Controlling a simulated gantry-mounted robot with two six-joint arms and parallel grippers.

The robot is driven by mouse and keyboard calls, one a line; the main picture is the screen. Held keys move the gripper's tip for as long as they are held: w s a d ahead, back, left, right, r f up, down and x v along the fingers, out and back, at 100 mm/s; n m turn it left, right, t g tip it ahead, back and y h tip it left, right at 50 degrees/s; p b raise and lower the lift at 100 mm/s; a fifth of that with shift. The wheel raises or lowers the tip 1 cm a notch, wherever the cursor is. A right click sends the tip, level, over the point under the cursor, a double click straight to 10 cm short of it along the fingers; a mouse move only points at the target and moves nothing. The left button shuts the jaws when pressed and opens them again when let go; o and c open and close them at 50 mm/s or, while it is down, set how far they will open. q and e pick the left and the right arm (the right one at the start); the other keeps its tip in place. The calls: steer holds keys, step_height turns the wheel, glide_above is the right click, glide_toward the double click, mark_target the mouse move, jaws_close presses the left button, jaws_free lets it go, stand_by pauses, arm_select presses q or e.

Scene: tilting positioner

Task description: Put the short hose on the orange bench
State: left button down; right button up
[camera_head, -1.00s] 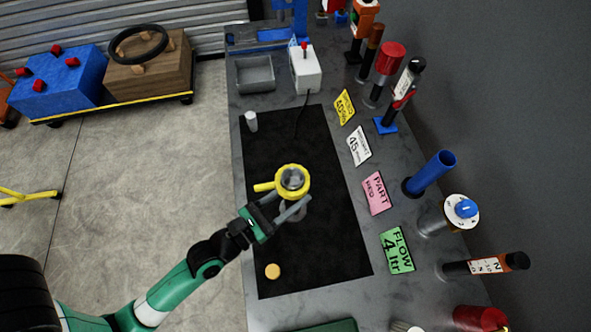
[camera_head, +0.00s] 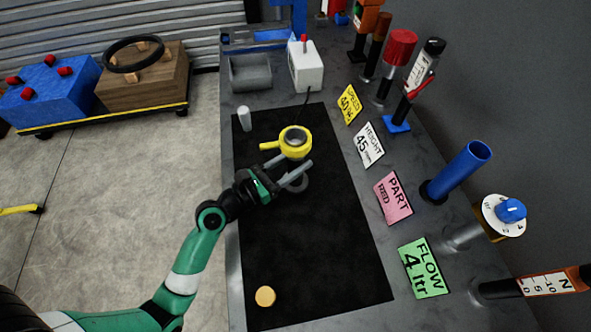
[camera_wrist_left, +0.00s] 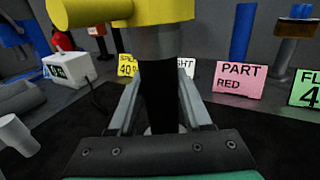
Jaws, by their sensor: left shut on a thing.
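My left gripper (camera_head: 286,174) is shut on a yellow-topped fitting with a side stub (camera_head: 294,143) over the black mat. The fitting also shows in the left wrist view (camera_wrist_left: 160,12), with a grey collar and a dark stem between the fingers (camera_wrist_left: 160,100). I cannot identify a short hose or an orange bench for certain. My right gripper is not in view.
The black mat (camera_head: 300,250) has free room in front, with a tan disc (camera_head: 265,296). A white cylinder (camera_head: 244,118) and grey tray (camera_head: 250,73) stand farther back. Signs and a blue tube (camera_head: 456,172) line the right side. A cart (camera_head: 110,115) stands left.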

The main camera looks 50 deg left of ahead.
arm_select(q)
step_height(320, 180, down, 3)
steer(key=shift+r+b, duration=0.1)
steer(key=shift+b, duration=0.55)
steer(key=shift+r, duration=0.2)
steer(key=shift+f, duration=0.2)
steer(key=shift+c, duration=1.7)
jaws_free()
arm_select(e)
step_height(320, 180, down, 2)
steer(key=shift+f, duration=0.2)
arm_select(q)
steer(key=shift+s+r, duration=0.15)
steer(key=shift+s, duration=0.05)
steer(key=s, duration=1.1)
steer(key=shift+s+a+p, duration=0.35)
steer(key=shift+a+p, duration=0.05)
steer(key=shift+p, duration=0.05)
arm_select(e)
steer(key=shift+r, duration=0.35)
